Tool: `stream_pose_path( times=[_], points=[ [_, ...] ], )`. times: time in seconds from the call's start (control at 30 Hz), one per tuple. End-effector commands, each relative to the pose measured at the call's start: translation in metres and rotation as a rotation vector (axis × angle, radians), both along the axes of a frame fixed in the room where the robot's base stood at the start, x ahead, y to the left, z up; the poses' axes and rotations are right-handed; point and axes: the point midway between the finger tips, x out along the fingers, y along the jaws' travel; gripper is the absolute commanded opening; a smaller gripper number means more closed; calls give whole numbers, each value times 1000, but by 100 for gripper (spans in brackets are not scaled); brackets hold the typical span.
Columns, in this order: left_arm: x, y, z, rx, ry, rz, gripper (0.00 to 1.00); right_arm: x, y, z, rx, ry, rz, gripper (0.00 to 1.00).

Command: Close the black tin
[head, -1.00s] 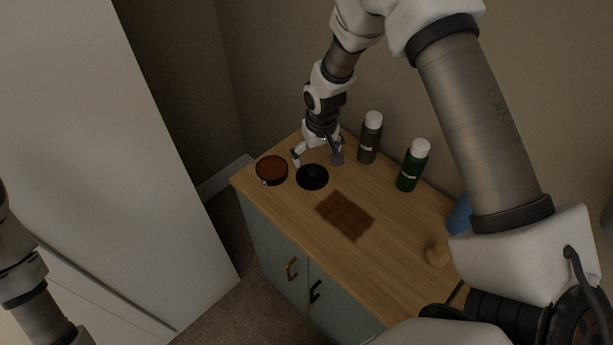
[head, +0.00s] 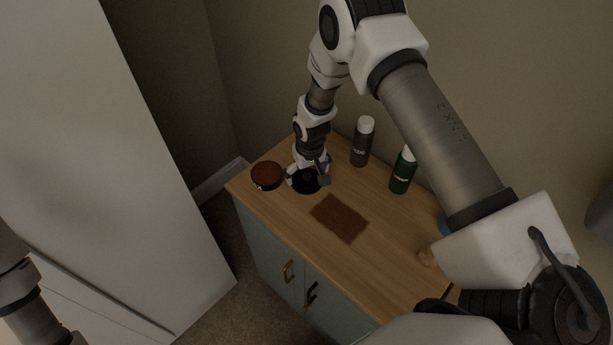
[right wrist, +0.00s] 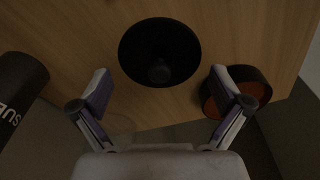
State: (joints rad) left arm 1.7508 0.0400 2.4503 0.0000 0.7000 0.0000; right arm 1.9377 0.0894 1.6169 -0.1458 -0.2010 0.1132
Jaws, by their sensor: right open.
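The open black tin (head: 266,176) with reddish-brown contents stands at the left end of the wooden cabinet top. It also shows at the right in the right wrist view (right wrist: 246,88). Its black round lid (head: 304,184) with a knob lies flat on the wood just right of the tin, and shows in the right wrist view (right wrist: 160,52). My right gripper (head: 307,180) is open over the lid, its fingers to either side and partly hiding it. In the right wrist view the fingers (right wrist: 160,92) are apart with nothing between their tips. My left gripper is out of view.
A grey bottle (head: 361,143) and a green bottle (head: 403,172), both white-capped, stand behind to the right. A brown mat (head: 339,217) lies in front.

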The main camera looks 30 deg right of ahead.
Motion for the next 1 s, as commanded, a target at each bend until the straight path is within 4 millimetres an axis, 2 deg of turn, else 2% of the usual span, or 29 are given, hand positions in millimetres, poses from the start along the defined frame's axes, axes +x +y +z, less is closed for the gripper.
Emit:
stream_pose_path(
  times=[0.1,0.4,0.43,0.5,0.57,0.6,0.83,1.0],
  points=[
    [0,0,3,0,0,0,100,1,0,-10,-1,1,0,100],
    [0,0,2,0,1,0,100,1,0,-11,0,0,0,100],
    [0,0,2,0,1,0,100,1,0,-11,0,0,0,93],
    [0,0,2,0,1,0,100,1,0,-11,0,-1,0,71],
    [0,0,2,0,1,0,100,1,0,-11,0,-1,0,52],
    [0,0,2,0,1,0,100,1,0,-11,0,-1,0,39],
    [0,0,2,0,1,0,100,1,0,-12,0,1,0,5],
    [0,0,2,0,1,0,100,0,0,-12,-1,2,0,5]
  ],
)
